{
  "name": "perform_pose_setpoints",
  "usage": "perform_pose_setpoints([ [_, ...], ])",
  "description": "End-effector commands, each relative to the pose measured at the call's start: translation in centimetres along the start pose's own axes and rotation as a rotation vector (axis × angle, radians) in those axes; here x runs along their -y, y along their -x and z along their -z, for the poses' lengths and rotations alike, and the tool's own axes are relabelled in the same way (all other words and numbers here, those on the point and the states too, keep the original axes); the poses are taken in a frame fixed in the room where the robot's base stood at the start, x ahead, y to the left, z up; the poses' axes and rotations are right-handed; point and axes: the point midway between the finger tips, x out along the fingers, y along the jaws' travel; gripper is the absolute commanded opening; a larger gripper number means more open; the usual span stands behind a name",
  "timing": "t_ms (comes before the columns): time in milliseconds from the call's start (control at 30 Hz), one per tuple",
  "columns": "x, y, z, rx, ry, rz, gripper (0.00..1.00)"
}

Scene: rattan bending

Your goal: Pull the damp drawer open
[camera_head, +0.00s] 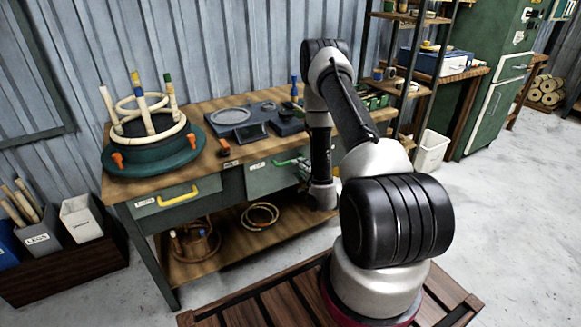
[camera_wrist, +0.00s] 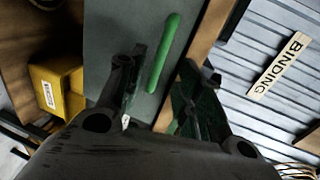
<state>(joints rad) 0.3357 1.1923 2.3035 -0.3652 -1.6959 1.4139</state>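The workbench has two grey-green drawers. The right drawer (camera_head: 262,181) has a green handle (camera_head: 288,161) and a small pale label too small to read. Its front looks shut. The left drawer (camera_head: 165,205) has a yellow handle (camera_head: 178,197). No label reading "damp" can be made out. My gripper (camera_head: 302,168) is low in front of the right drawer, partly hidden by my arm. In the wrist view my gripper (camera_wrist: 160,88) is open, with the green handle (camera_wrist: 163,52) lying in the gap between its fingers. Contact cannot be told.
A green round jig (camera_head: 152,160) with upright pegs and rattan rings stands on the bench top. The lower shelf (camera_head: 215,255) holds coiled rattan. In the wrist view, a yellow block (camera_wrist: 55,88) is at the left and a BINDING sign (camera_wrist: 277,70) at the right.

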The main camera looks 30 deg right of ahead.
Motion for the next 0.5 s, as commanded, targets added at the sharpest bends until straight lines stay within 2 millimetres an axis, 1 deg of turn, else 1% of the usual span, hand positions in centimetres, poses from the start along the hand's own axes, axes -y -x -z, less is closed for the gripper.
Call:
perform_pose_setpoints([
  [133,0.1,-1.2,0.0,0.001,-0.031,0.003,0.35],
  [400,0.1,-5.7,0.0,0.001,-0.028,0.002,0.35],
  [500,0.0,-6.9,0.0,0.001,-0.029,0.0,0.35],
])
